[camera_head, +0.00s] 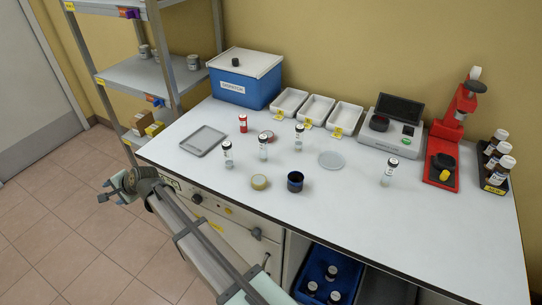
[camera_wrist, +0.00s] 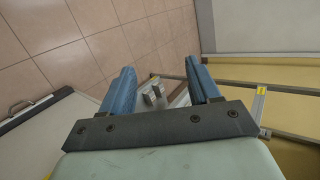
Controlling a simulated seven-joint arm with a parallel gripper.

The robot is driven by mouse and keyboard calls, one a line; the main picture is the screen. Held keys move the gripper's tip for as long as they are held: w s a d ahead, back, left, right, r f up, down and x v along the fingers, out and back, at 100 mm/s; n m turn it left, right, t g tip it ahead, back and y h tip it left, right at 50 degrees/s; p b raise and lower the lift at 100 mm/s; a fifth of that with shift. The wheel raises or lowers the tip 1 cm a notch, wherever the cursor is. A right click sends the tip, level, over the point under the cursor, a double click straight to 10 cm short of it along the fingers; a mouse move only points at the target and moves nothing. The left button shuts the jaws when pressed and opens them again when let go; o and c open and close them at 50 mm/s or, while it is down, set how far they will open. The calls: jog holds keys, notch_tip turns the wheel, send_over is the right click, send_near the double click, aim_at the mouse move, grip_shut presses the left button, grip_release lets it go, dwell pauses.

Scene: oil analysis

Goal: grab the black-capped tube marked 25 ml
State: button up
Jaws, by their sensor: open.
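The print is too small to tell which is marked 25 ml. My gripper (camera_head: 109,192) is off the bench's left front edge, over the floor, well away from the tubes. In the wrist view, its two blue fingers (camera_wrist: 163,82) are spread apart with nothing held between them. No tube shows in that view.
On the bench (camera_head: 340,210) are a grey tray (camera_head: 203,140), red-capped container (camera_head: 243,123), tape roll (camera_head: 259,182), dark cup (camera_head: 295,181), clear dish (camera_head: 331,160), white trays (camera_head: 315,109), scale (camera_head: 391,127), red press (camera_head: 442,150), bottle rack (camera_head: 497,172) and blue box (camera_head: 245,80). Shelves (camera_head: 150,75) stand left.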

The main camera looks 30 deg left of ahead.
jog(key=w+a+r+m+t+y, duration=0.1)
jog(key=w+a+r, duration=0.1)
jog(key=r, duration=0.4)
jog(key=w+a+r+m+y, duration=0.1)
jog(key=w+a+r, duration=0.1)
jog(key=r, duration=0.4)
jog(key=w+d+r+m+t+h, duration=0.2)
jog(key=w+d+m, duration=0.2)
jog(key=w+d, duration=1.15)
jog(key=w+d+r+m+t+h, duration=0.1)
jog(key=w+d+r+m, duration=0.25)
jog(key=w+d, duration=1.15)
jog(key=m+h, duration=0.6)
jog(key=m, duration=0.8)
send_near(387, 171)
jog(key=f, duration=0.2)
jog(key=w+f, duration=0.1)
jog(key=f, duration=0.1)
jog(key=w+f, duration=0.1)
jog(key=f, duration=0.1)
jog(key=shift+w+a, duration=0.2)
jog(key=shift+a, duration=0.2)
jog(key=shift+a+x, duration=0.1)
jog(key=shift+x, duration=1.2)
jog(key=shift+a+x, duration=0.15)
jog(key=shift+x, duration=1.15)
jog(key=shift+s, duration=0.1)
